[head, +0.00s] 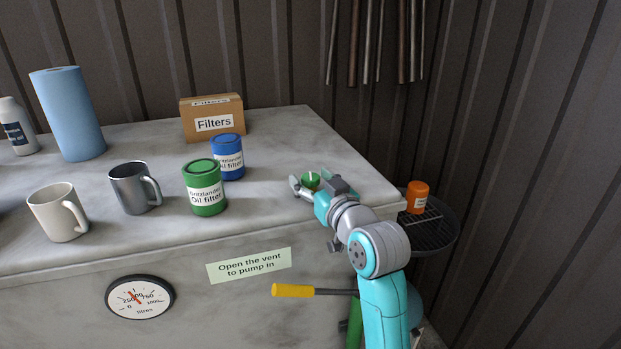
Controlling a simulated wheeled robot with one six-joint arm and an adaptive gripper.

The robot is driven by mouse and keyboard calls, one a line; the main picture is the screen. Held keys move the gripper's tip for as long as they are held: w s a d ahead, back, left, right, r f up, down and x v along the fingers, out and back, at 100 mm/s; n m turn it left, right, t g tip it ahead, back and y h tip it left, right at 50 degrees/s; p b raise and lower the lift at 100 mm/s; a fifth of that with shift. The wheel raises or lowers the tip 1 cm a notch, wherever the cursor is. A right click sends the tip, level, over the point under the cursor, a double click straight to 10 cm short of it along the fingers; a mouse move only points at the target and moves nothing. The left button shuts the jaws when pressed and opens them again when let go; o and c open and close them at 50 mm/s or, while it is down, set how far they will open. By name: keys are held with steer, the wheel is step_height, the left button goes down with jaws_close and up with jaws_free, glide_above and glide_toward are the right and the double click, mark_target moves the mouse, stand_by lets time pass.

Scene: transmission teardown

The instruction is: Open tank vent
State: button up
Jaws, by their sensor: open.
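A small round green vent cap (311,179) with a pale mark sits on top of the grey marbled tank (270,215), near its right end. My gripper (315,183) is open at the cap, with one finger on its left and the other on its right. Whether the fingers touch the cap cannot be told. The gripper hides part of the cap's lower side. A label (248,266) on the tank's front reads "Open the vent to pump in". A round litres gauge (140,297) is to the label's left.
A green oil filter can (204,187) and a blue one (228,157) stand left of my gripper, with a Filters box (212,119) behind. Two mugs and a blue roll (68,114) are farther left. A yellow-handled lever (293,291) projects below. An orange can (417,197) stands right.

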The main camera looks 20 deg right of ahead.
steer(key=shift+w+a, duration=0.1)
steer(key=shift+w, duration=0.35)
steer(key=c, duration=1.1)
steer(key=shift+c, duration=0.2)
steer(key=shift+y, duration=0.3)
steer(key=shift+n+y, duration=0.4)
steer(key=shift+n, duration=0.1)
steer(key=shift+n+g+y, duration=0.6)
steer(key=shift+n+y, duration=0.4)
steer(key=shift+y, duration=0.5)
